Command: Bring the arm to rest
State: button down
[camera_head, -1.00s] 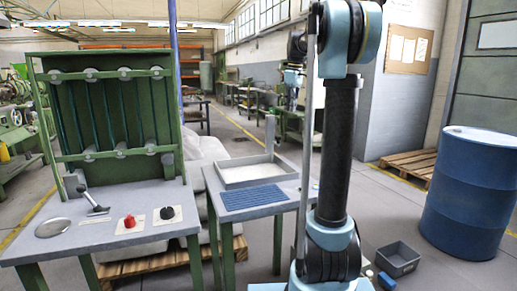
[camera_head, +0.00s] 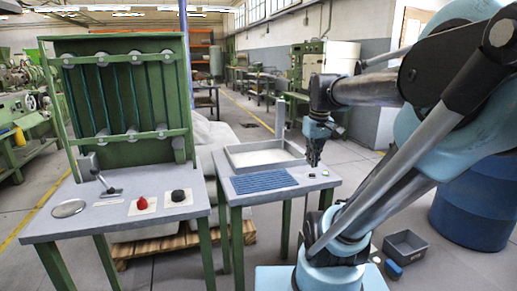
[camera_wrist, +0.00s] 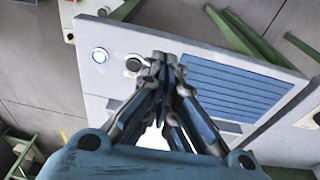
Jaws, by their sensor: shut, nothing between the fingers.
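My gripper (camera_head: 313,162) hangs pointing down at the right end of the small grey table (camera_head: 292,183) in the head view. Its fingers are shut and empty. The fingertips also show closed together in the wrist view (camera_wrist: 163,60), in front of the table top. I cannot tell the exact height of the tips above it. My arm is bent, coming in from the right. The blue ribbed mat (camera_head: 263,180) lies left of my gripper. In the wrist view a lit round button (camera_wrist: 99,55) and a dark round button (camera_wrist: 134,63) sit beside the fingertips.
A grey tray (camera_head: 232,158) stands behind the mat.

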jog(key=s+f+m, duration=0.3)
jog(key=s+f, duration=0.8)
jog(key=f, duration=0.3)
jog(key=shift+d+f, duration=0.2)
jog(key=shift+f, duration=0.05)
jog(key=shift+w+f, duration=0.2)
jog(key=shift+w, duration=0.15)
